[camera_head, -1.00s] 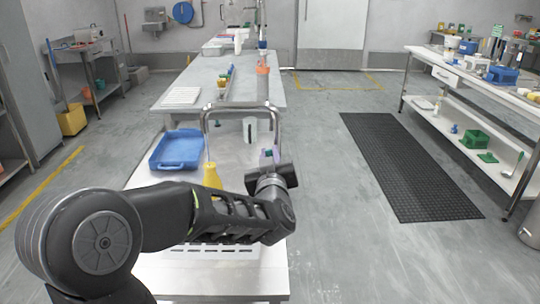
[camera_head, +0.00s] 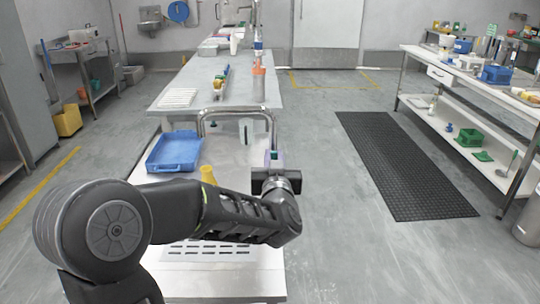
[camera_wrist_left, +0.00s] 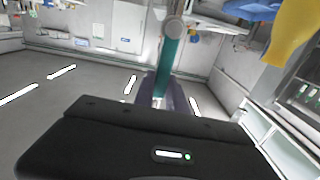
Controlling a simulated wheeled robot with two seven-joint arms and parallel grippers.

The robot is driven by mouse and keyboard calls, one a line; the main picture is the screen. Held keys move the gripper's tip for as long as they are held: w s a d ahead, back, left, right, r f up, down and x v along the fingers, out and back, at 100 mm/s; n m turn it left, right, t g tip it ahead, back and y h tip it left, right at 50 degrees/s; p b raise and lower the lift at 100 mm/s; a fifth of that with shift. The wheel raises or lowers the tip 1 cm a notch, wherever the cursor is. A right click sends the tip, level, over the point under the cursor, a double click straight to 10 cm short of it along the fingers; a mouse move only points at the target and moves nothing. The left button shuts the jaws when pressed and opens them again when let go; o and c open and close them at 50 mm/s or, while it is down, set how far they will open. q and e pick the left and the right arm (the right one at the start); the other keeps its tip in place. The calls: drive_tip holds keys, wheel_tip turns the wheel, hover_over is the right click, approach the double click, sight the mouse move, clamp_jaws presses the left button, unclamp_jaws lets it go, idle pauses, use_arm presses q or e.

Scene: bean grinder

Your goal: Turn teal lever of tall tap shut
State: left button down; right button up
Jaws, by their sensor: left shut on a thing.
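The tall tap (camera_head: 235,112) is a bent steel pipe rising over the near counter in the head view. Its teal lever (camera_wrist_left: 168,62) stands up in the middle of the left wrist view, under a round metal part (camera_wrist_left: 174,28). My left gripper (camera_head: 273,158) is at the right leg of the tap. In the left wrist view its purple-grey fingers (camera_wrist_left: 163,98) are shut around the lower part of the teal lever. In the head view the lever is mostly hidden at the fingers. My right gripper is not in view.
A blue tray (camera_head: 175,152) lies at the left on the near counter. A yellow bottle (camera_head: 207,174) stands close behind my left forearm, partly hidden. The floor right of the counter is clear up to a black mat (camera_head: 400,165).

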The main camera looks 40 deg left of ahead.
use_arm(q)
drive_tip(key=c, duration=1.4)
unclamp_jaws()
drive_tip(key=shift+o, duration=0.2)
drive_tip(key=shift+s+d, duration=0.1)
drive_tip(key=v, duration=0.7)
drive_tip(key=shift+s+d, duration=0.2)
